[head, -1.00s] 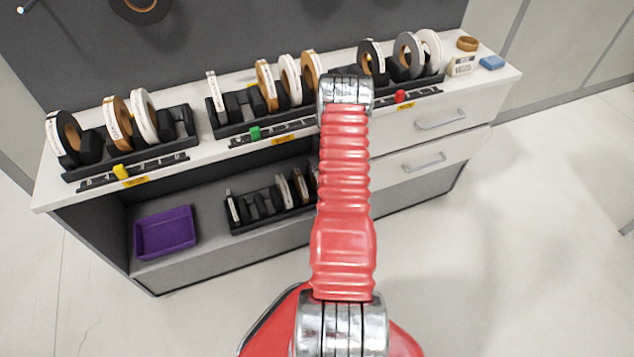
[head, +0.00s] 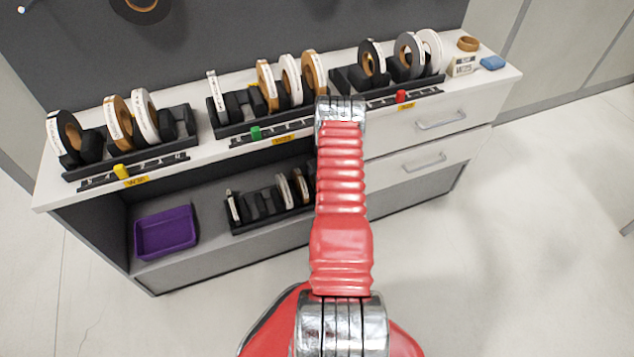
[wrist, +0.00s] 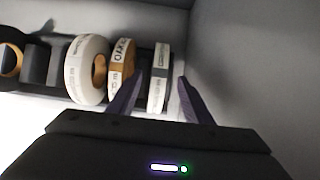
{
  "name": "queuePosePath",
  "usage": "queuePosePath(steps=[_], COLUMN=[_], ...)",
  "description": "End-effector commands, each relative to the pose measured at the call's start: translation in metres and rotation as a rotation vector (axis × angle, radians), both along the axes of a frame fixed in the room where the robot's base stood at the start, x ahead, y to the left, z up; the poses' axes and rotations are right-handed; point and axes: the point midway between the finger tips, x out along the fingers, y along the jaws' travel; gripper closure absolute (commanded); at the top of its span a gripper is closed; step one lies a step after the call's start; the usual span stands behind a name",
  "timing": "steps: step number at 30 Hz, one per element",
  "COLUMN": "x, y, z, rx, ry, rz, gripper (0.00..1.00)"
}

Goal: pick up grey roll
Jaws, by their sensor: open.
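In the wrist view a grey roll (wrist: 158,85) with a pale label stands upright at the right end of a dark rack. My gripper (wrist: 162,76) is open, with one finger on each side of the grey roll in the picture. I cannot tell how deep the fingers reach or whether they touch it. In the head view the gripper and this roll are hidden behind my red arm. Another grey roll (head: 407,55) stands in the right rack on the countertop.
Beside the grey roll stand a wood-coloured roll (wrist: 121,68) and a white roll (wrist: 86,70). A grey wall (wrist: 240,70) rises close to the right of the fingers. The lower shelf also holds a purple tray (head: 165,233). More racks of rolls line the countertop (head: 205,130).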

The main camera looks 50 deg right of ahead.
Motion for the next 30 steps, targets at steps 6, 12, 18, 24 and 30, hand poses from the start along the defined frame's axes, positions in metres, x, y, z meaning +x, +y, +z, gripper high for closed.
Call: queuePosePath(steps=[6,12,18,24,30], x=[0.006,0.014,0.02,0.021,0.021], y=[-0.003,-0.008,-0.012,-0.013,-0.013], z=[-0.014,-0.029,-0.041,-0.044,-0.044], rx=[0.0,-0.001,0.0,0.0,0.0], ry=[0.001,0.001,0.001,0.001,0.001], rz=[0.001,0.002,0.001,0.0,-0.001], gripper=[0.55,0.55,0.55,0.55,0.55])
